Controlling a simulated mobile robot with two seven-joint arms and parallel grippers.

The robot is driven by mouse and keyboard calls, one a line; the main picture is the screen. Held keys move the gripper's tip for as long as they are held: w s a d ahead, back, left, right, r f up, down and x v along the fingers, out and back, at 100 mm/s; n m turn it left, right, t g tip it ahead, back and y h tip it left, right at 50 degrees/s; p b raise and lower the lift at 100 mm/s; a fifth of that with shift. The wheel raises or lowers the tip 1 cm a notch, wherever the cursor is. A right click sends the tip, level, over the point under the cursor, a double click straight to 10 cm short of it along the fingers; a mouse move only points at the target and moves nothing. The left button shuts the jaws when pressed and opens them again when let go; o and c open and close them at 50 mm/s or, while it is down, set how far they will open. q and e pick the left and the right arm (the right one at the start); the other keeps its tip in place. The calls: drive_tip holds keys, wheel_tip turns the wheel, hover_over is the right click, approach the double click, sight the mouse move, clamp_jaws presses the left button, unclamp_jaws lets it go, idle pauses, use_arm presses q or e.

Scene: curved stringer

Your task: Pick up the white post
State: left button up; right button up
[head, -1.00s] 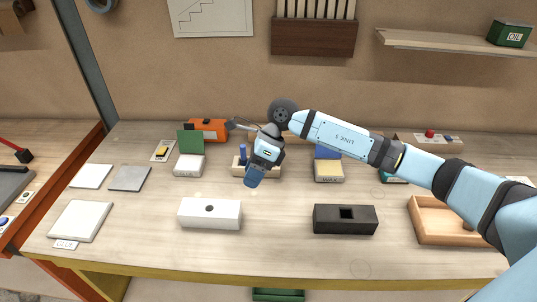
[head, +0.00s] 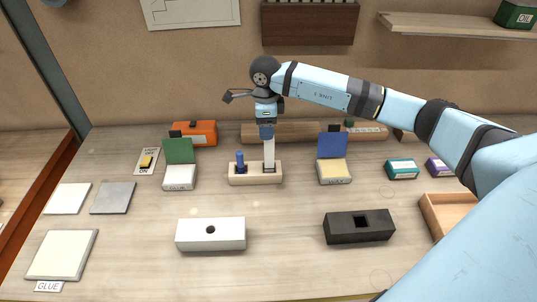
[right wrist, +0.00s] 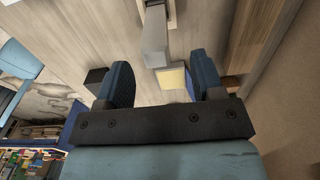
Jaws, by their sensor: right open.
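The white post (head: 269,153) stands upright in a pale wooden holder (head: 257,179), to the right of a short blue peg (head: 240,159). My right gripper (head: 266,134) points down just above the post's top end, open and empty. In the right wrist view, the open right gripper (right wrist: 160,65) has its two blue fingers apart, and the post (right wrist: 154,38) shows as a pale bar in the gap's direction, beyond the fingertips. I cannot tell whether its top is between the fingers. My left gripper is not in view.
A white block with a hole (head: 210,234) and a black block with a square hole (head: 359,227) lie in front. Open boxes with a green lid (head: 179,151) and a blue lid (head: 332,145) flank the holder. A wooden tray (head: 432,215) is at the right.

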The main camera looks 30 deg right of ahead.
sight(265, 146)
drive_tip(key=shift+f, duration=0.7)
drive_tip(key=shift+w+a+f, duration=0.1)
drive_tip(key=shift+w+f, duration=0.05)
drive_tip(key=shift+f, duration=0.4)
drive_tip(key=shift+s+a+f+p, duration=0.1)
drive_tip(key=shift+s+f+p, duration=0.1)
drive_tip(key=shift+f+p, duration=0.3)
wheel_tip(265, 146, down, 4)
drive_tip(key=shift+s+a+f+p, duration=0.1)
drive_tip(key=shift+p, duration=0.35)
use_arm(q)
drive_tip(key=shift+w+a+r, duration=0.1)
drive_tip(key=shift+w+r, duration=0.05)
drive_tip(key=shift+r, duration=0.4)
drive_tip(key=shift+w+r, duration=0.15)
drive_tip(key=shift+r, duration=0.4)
use_arm(e)
drive_tip(key=c, duration=1)
